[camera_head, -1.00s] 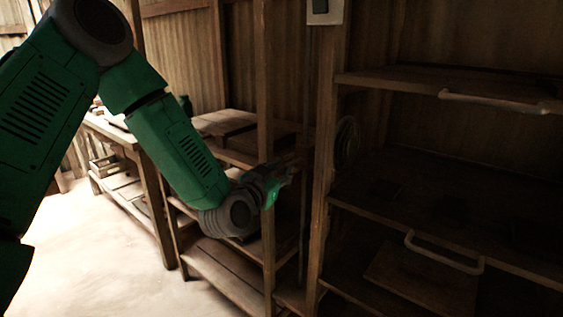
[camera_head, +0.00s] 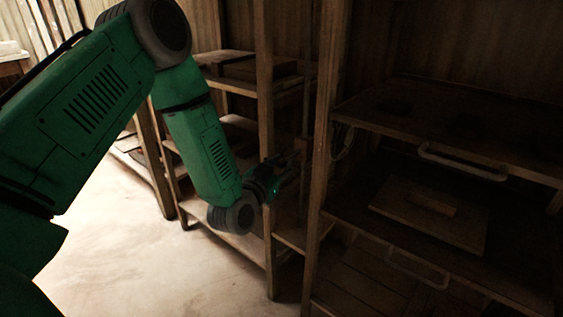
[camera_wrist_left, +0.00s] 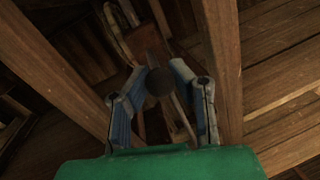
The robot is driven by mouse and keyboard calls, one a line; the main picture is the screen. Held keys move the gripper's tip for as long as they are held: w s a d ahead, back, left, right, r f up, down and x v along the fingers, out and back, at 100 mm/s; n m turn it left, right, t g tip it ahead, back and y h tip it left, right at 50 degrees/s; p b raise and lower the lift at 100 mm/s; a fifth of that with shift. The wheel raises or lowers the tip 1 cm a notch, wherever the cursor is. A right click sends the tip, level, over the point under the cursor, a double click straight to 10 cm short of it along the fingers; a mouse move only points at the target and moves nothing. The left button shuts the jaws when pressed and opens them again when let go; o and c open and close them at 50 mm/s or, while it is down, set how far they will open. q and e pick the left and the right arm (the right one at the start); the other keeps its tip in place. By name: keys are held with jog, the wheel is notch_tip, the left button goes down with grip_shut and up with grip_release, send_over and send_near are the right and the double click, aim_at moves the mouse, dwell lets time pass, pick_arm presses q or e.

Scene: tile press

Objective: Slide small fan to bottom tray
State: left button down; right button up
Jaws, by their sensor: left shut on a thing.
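My left gripper (camera_head: 288,165) reaches from the left between the wooden posts of the rack. In the left wrist view, its blue fingers (camera_wrist_left: 158,98) are closed around a dark round-ended knob (camera_wrist_left: 159,82). A dim round, ring-like thing, likely the small fan (camera_head: 343,141), is partly hidden behind the post to the right of the gripper. Whether the knob belongs to it is not clear. To the right, an upper tray (camera_head: 385,122) has a pale handle (camera_head: 462,164). A lower tray (camera_head: 350,212) carries a wooden board with a block. My right gripper is out of view.
A thick post (camera_head: 326,130) stands just right of the gripper, and a thinner post (camera_head: 265,110) crosses near its wrist. Another handle (camera_head: 420,271) hangs at the lower tray. Open shelves (camera_head: 245,75) stand behind my left arm. The floor (camera_head: 135,240) at left is clear.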

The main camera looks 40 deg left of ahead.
pick_arm(q)
jog(key=shift+s+f, duration=0.1)
jog(key=shift+f, duration=0.3)
jog(key=c, duration=1.3)
grip_release()
jog(key=shift+r, duration=0.1)
jog(key=s+d, duration=0.1)
jog(key=s, duration=1)
jog(key=shift+s, duration=0.35)
jog(key=shift+d, duration=0.1)
